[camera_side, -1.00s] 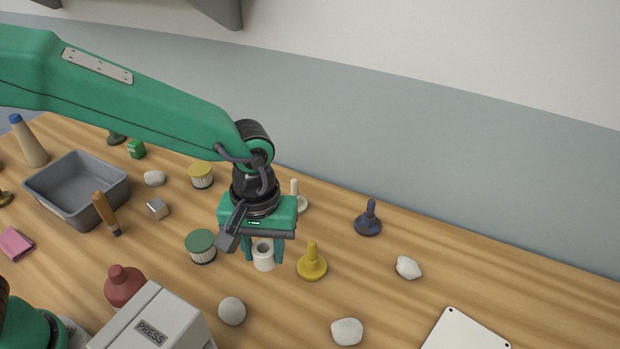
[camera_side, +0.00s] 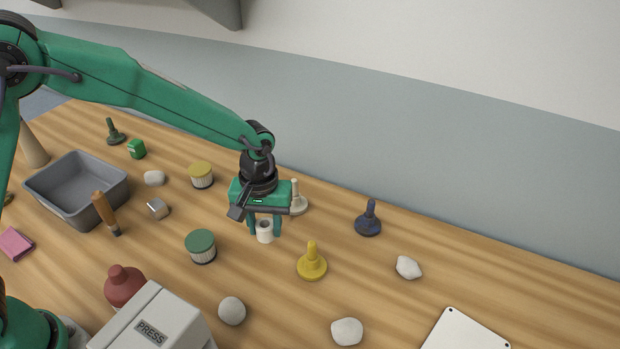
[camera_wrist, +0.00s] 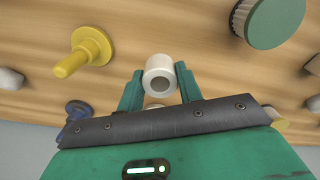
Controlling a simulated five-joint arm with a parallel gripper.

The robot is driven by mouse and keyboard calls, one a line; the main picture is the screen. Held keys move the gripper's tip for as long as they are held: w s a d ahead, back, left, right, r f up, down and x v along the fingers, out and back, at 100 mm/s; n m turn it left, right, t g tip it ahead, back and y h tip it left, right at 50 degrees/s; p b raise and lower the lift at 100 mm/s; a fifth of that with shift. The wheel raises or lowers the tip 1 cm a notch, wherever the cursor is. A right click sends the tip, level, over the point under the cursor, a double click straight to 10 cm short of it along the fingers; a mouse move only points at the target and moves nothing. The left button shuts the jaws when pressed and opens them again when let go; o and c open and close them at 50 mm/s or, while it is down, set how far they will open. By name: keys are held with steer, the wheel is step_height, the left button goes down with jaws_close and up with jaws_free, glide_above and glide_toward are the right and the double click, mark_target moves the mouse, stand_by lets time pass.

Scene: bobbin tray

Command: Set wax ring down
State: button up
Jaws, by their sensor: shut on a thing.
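The wax ring (camera_side: 265,236) is a short white hollow cylinder held upright between the fingers of my gripper (camera_side: 265,229). In the wrist view the wax ring (camera_wrist: 158,64) sits between the two green fingertips of my gripper (camera_wrist: 159,74), its dark bore showing. In the side view it appears above the wood table; the exact gap beneath it is hard to tell. A cream peg on a round base (camera_side: 298,203) stands just behind and right of my gripper, partly hidden by it. A yellow peg (camera_side: 312,264) stands to the front right.
A dark blue peg (camera_side: 368,222) stands farther right. A green-lidded jar (camera_side: 201,247) and a yellow-lidded jar (camera_side: 201,176) are at left. A grey bin (camera_side: 48,187) stands far left. White stones (camera_side: 408,267) lie about. A press box (camera_side: 152,322) is in front.

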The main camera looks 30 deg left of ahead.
mark_target(268, 249)
steer(key=shift+w+f, duration=0.1)
steer(key=shift+f, duration=0.05)
steer(key=shift+f, duration=1.95)
steer(key=shift+f, duration=0.1)
steer(key=o, duration=1)
steer(key=shift+c, duration=0.2)
step_height(268, 249, up, 12)
steer(key=shift+a, duration=0.1)
